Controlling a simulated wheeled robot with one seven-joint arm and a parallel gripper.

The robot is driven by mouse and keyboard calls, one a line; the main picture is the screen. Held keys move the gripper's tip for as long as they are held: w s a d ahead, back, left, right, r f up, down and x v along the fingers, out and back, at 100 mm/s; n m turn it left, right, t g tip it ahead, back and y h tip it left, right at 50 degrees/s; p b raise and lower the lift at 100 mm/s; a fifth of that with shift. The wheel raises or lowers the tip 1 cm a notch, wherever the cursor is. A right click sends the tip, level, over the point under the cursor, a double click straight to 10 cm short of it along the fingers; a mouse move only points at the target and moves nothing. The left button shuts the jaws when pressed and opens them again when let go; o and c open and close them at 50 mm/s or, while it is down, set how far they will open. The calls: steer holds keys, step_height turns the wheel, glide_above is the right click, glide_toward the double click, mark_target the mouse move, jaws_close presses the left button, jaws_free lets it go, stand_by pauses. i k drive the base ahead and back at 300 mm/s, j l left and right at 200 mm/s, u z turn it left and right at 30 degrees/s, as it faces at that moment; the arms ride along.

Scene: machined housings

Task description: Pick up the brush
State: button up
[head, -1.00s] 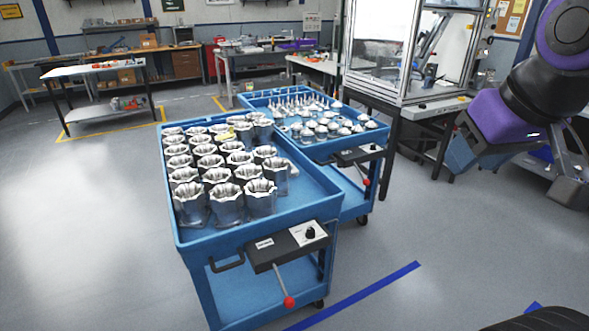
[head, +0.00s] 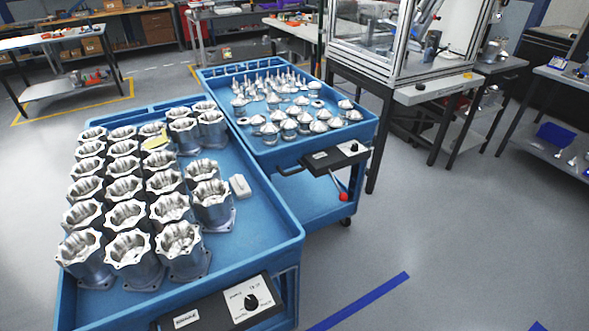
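No thing in the head view is clearly a brush. My gripper is not in view.
Rows of machined metal housings (head: 129,254) fill the near cart's left part. A second blue cart (head: 345,137) behind holds metal domes and pins. A framed machine (head: 400,45) stands at the back. Grey floor (head: 440,250) is open on the right.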

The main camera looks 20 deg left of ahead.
mark_target(241, 188)
steer(key=i+z, duration=0.3)
steer(key=i, duration=0.45)
steer(key=i+u, duration=0.4)
steer(key=i+l+u, duration=0.15)
steer(key=u, duration=0.2)
steer(key=i+u, duration=0.15)
steer(key=u, duration=0.35)
steer(key=i+l+u, duration=0.15)
steer(key=u, duration=0.3)
steer(key=i+l+u, duration=0.1)
steer(key=u, duration=0.4)
steer(key=i+l+u, duration=0.1)
steer(key=l+u, duration=0.2)
steer(key=u, duration=0.2)
steer(key=i+l+u, duration=0.1)
steer(key=u, duration=0.25)
steer(key=l+u, duration=0.35)
steer(key=i+l+u, duration=0.1)
steer(key=l+u, duration=0.25)
steer(key=j, duration=0.1)
